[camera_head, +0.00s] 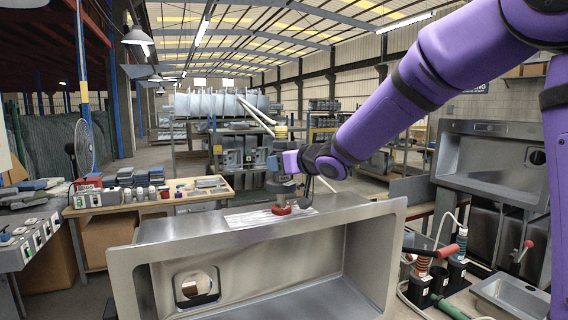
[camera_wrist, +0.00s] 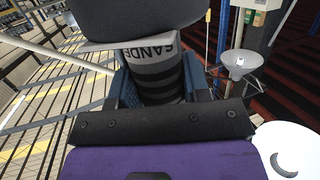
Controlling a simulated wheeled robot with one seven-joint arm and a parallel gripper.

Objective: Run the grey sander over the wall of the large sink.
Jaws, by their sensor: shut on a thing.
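The large steel sink (camera_head: 255,249) lies on its side in front of me, its opening towards the head camera and a drain hole in its inner left face. Its upper outer wall carries a whitish streaked patch (camera_head: 245,217). The grey sander (camera_head: 280,188) stands upright over this patch, its red disc at or very near the wall; I cannot tell contact for certain. My gripper (camera_head: 273,172) is shut around the sander's body. In the wrist view the blue fingers of my gripper (camera_wrist: 162,82) clasp the striped grey sander (camera_wrist: 150,52), its lettering partly hidden.
A workbench (camera_head: 150,205) with jars and small tools stands behind left. Another steel sink (camera_head: 492,165) stands tilted at the right. Bottles and hoses with a red-handled tool (camera_head: 445,251) lie close to the large sink's right side. A switch panel (camera_head: 30,240) is at the left.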

